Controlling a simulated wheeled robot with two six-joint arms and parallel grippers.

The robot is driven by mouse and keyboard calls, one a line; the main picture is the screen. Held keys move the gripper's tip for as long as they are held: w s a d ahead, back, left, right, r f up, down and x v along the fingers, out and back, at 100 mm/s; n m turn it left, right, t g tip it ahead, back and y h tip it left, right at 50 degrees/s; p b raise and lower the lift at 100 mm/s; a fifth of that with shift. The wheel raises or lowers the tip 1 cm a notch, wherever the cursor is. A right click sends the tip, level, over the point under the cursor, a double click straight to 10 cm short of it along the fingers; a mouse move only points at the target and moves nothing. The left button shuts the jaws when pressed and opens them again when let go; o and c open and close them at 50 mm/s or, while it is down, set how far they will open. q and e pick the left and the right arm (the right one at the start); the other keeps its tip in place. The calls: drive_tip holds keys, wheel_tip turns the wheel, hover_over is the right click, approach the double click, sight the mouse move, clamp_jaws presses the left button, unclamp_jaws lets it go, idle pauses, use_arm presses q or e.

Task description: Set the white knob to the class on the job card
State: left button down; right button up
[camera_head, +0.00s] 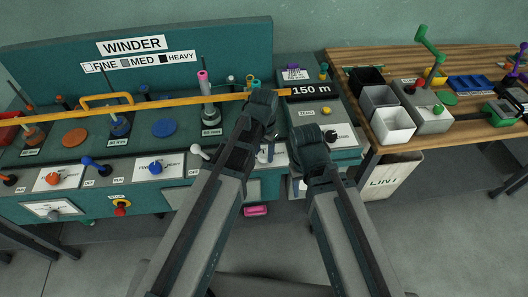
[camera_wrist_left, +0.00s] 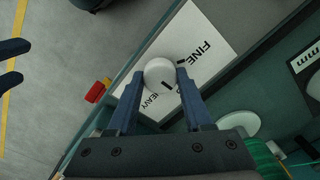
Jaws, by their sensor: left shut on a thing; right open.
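In the left wrist view the round white knob (camera_wrist_left: 159,73) sits on a white plate (camera_wrist_left: 201,45) marked FINE and HEAVY. My left gripper (camera_wrist_left: 160,82) has one finger on each side of the knob and is shut on it. A dark mark shows on the knob's lower right edge. In the head view my left gripper (camera_head: 266,150) is over the bench front and hides the knob; part of its plate (camera_head: 280,158) shows. My right gripper (camera_head: 314,160) is open and empty, beside the left at the right-hand panel.
The WINDER board (camera_head: 134,45) reads FINE, MED, HEAVY. A long yellow bar (camera_head: 170,103) crosses above the bench. A display (camera_head: 311,90) reads 150 m, with a black knob (camera_head: 330,135) below. Orange (camera_head: 53,178) and blue (camera_head: 155,167) knobs are left. Bins stand right.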

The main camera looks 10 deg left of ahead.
sight(264, 154)
idle(0.5)
use_arm(q)
drive_tip(key=shift+c, duration=1.5)
unclamp_jaws()
drive_tip(key=shift+r, duration=0.1)
wheel_tip(264, 154, up, 14)
drive_tip(key=p, duration=1.3)
drive_tip(key=shift+f+p, duration=0.2)
drive_tip(key=shift+p, duration=0.2)
drive_tip(key=s+d+n+y, duration=0.1)
drive_tip(key=s+n, duration=0.1)
drive_tip(key=s, duration=1)
drive_tip(key=shift+d, duration=0.3)
